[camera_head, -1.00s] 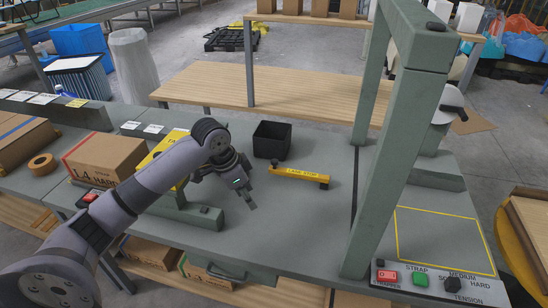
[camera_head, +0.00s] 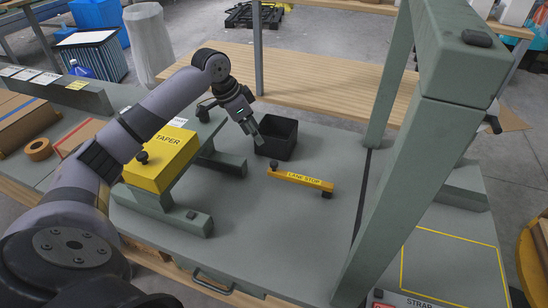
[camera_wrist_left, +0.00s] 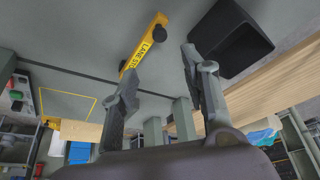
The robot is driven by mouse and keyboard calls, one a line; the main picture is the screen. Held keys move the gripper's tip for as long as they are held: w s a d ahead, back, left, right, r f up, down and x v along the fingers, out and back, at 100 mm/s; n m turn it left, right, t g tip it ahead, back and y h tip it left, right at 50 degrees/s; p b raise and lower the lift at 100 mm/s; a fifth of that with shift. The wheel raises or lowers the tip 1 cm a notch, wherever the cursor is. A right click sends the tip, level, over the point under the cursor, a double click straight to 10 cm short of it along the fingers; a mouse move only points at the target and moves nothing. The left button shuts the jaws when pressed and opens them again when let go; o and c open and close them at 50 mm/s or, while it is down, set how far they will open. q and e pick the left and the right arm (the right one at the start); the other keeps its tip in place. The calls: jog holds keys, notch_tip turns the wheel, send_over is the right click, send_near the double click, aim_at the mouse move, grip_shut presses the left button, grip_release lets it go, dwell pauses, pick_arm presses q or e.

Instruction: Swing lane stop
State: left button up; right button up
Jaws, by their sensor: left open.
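The lane stop (camera_head: 303,179) is a yellow bar with black lettering and a dark knob at each end. It lies on the grey-green table, slanting down to the right. It also shows in the left wrist view (camera_wrist_left: 143,46), at the top middle. My left gripper (camera_head: 257,141) is open and empty above the table, up and left of the bar's left knob, close to the black bin. In the left wrist view its two fingers (camera_wrist_left: 158,62) are spread apart, with the bar beyond the left finger. My right gripper is not in view.
A black open bin (camera_head: 276,138) stands behind the bar and also shows in the left wrist view (camera_wrist_left: 231,38). A yellow TAPER block (camera_head: 161,158) is at left. A tall green frame (camera_head: 425,150) stands at right. The table around the bar is clear.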

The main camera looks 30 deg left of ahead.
pick_arm(q)
send_near(274, 163)
jog(key=p+x, duration=0.1)
jog(key=x, duration=0.6)
jog(key=shift+f, duration=0.2)
jog(key=shift+w+d+f+p, duration=0.1)
jog(key=shift+w+f+p, duration=0.1)
jog(key=shift+f+p, duration=0.15)
jog(key=shift+f, duration=0.2)
jog(key=c, duration=0.9)
grip_shut()
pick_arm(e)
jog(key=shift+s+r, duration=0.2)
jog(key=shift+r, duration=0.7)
pick_arm(q)
jog(key=shift+w, duration=0.1)
